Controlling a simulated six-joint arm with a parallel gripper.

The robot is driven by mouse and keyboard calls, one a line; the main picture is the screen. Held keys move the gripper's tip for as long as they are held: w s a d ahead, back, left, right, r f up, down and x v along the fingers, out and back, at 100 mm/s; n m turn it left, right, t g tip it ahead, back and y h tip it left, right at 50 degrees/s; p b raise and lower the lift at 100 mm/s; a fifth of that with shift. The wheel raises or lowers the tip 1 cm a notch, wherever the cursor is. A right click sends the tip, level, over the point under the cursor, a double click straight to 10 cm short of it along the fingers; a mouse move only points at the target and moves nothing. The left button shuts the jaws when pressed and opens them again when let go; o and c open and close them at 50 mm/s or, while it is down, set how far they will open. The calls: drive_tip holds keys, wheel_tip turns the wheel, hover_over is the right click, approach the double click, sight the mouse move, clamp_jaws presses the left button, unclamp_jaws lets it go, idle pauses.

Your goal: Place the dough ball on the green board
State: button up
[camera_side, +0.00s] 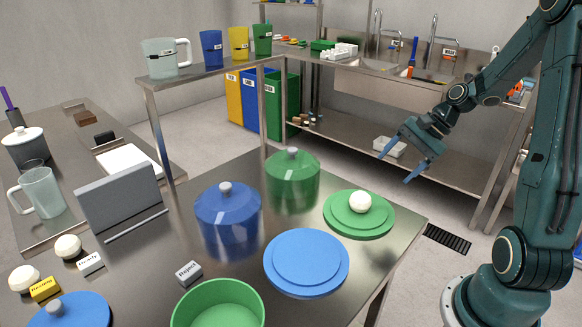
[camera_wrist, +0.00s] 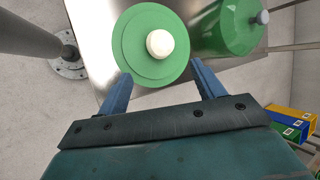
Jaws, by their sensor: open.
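A white dough ball (camera_side: 360,202) rests on the round green board (camera_side: 342,224) at the right end of the steel table. In the wrist view the dough ball (camera_wrist: 159,43) sits a little right of the middle of the green board (camera_wrist: 128,62). My gripper (camera_side: 404,168) is open and empty, up and to the right of the board in the side view. In the wrist view its two blue fingers (camera_wrist: 160,85) are spread apart, with the ball beyond their tips and not touched.
A green lidded pot (camera_side: 292,180) stands beside the board, with a blue lidded pot (camera_side: 228,218) further left. A blue board (camera_side: 306,262) and a green bowl (camera_side: 219,305) are nearer the front. More dough balls (camera_side: 68,247) lie at the left.

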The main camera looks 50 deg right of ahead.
idle(0.4)
drive_tip(key=s+a+r+n+g+h, duration=0.1)
drive_tip(key=s+a+r+n+h, duration=0.15)
drive_tip(key=a+r+n, duration=0.8)
drive_tip(key=s+a+r+n+t+h, duration=0.1)
drive_tip(key=s+a+r+n+h, duration=0.1)
drive_tip(key=s+a+n, duration=0.4)
drive_tip(key=shift+s+a+r+t, duration=0.3)
drive_tip(key=shift+s+a, duration=1.1)
drive_tip(key=shift+s, duration=0.35)
